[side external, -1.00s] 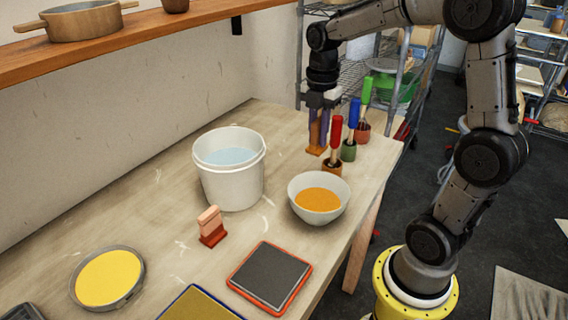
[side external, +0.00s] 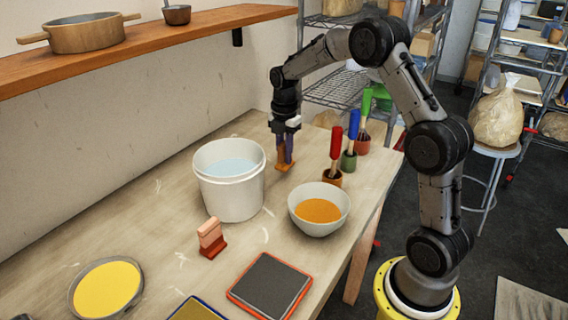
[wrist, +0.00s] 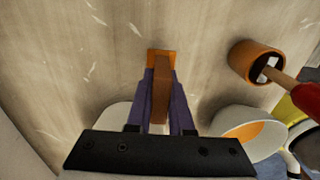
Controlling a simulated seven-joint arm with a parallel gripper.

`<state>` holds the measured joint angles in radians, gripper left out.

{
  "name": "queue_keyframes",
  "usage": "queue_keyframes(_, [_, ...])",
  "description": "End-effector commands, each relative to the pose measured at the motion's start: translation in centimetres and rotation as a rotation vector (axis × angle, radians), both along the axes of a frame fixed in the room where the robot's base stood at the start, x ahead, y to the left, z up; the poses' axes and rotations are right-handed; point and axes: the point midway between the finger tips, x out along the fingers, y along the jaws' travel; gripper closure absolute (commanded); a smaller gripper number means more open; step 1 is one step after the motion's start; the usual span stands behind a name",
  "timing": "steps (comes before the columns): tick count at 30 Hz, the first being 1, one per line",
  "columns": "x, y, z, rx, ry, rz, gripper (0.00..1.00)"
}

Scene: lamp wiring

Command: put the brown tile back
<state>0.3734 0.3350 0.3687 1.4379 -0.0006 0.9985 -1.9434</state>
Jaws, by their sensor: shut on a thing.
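The brown tile (side external: 285,167) is an orange-brown block with a flat square base and an upright grip. My gripper (side external: 285,150) points down and is shut on its grip, behind the bowl and right of the bucket. In the wrist view, the tile's base (wrist: 161,56) shows beyond the purple fingers of my gripper (wrist: 161,76). The tile is upright, at or very near the table top (side external: 150,215); I cannot tell whether it touches.
A white bucket of water (side external: 229,195) stands left of the tile, and a bowl of orange glaze (side external: 318,222) in front. Brush cups (side external: 332,179) stand to the right. A pink-and-red stamp-like piece (side external: 211,240) and a dark red-edged pad (side external: 269,285) are nearer.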

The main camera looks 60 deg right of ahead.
Motion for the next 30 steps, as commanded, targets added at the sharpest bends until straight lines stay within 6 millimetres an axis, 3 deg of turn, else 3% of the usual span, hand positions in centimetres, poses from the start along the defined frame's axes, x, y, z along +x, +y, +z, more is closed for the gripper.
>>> queue_keyframes(7, [0.2,-0.1,-3.3,0.001,0.003,0.0,1.0])
queue_keyframes(19, [0.2,-0.1,-3.7,0.0,0.001,0.0,1.0])
queue_keyframes(20, [0.2,-0.1,-3.7,0.0,0.001,0.0,0.75])
queue_keyframes(24, [0.2,-0.1,-3.7,0.001,0.001,0.0,0.51])
queue_keyframes(30, [0.2,-0.1,-3.7,0.001,0.002,0.0,0.51])
